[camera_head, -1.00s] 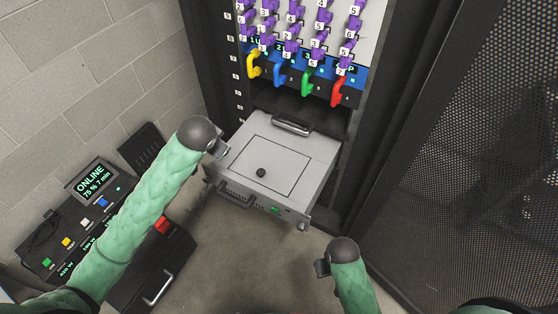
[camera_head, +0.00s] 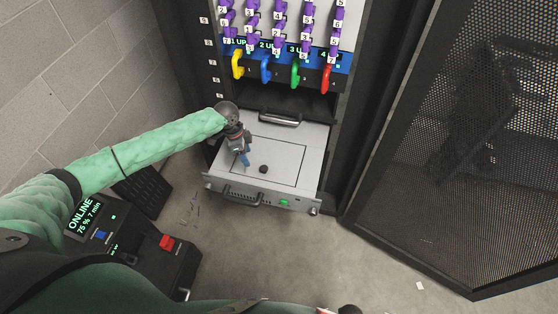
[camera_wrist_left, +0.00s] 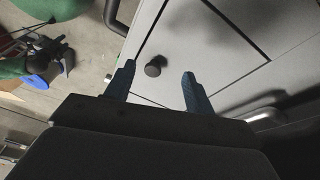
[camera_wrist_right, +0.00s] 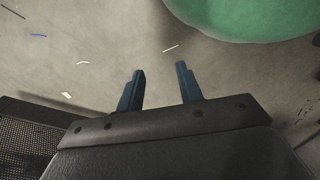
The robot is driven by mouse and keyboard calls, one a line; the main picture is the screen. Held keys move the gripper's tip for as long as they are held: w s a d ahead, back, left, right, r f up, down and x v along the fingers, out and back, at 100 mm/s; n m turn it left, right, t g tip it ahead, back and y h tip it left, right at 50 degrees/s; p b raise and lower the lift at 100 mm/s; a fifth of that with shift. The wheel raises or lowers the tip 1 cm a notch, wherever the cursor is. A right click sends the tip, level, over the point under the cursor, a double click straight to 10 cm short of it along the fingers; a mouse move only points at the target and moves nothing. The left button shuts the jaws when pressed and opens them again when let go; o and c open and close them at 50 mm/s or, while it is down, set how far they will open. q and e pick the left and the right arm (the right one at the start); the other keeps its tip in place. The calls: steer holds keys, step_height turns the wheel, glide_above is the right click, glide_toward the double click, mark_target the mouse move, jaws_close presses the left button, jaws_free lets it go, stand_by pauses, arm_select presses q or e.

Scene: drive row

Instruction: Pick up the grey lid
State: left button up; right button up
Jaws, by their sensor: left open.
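The grey lid (camera_head: 284,157) is a flat panel outlined by a dark seam, set in the top of a grey pulled-out unit (camera_head: 312,165). A small black knob (camera_head: 263,169) stands on it. My left gripper (camera_head: 245,160) is over the lid's left side, pointing down, its fingers left of the knob in the head view. In the left wrist view, its open fingers (camera_wrist_left: 159,70) appear on either side of the knob (camera_wrist_left: 153,67), with nothing held; contact cannot be told. My right gripper (camera_wrist_right: 160,68) is open and empty above the floor.
The rack above holds yellow, blue, green and red handles (camera_head: 328,79) and purple plugs. A mesh door (camera_head: 450,150) stands open at right. A black console (camera_head: 150,255) is at lower left. Small scraps lie on the floor.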

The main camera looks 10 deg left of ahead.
mark_target(264, 168)
arm_select(q)
steer(key=d+m, duration=0.1)
steer(key=d+f+m+h, duration=0.1)
steer(key=d+f+m+p, duration=0.1)
steer(key=shift+w+d+m, duration=0.3)
steer(key=shift+d+f+h+p, duration=0.15)
steer(key=shift+f+h+p, duration=0.15)
steer(key=shift+p, duration=0.1)
steer(key=p+x, duration=0.2)
steer(key=x, duration=0.1)
steer(key=shift+d+f, duration=0.2)
steer(key=shift+d, duration=0.1)
steer(key=shift+s+f, duration=0.1)
steer(key=shift+f, duration=0.4)
jaws_close()
arm_select(e)
steer(key=s+d+f+t, duration=0.2)
steer(key=s+f, duration=0.2)
steer(key=f, duration=0.2)
steer(key=shift+s+d+f, duration=0.15)
steer(key=shift+d, duration=0.2)
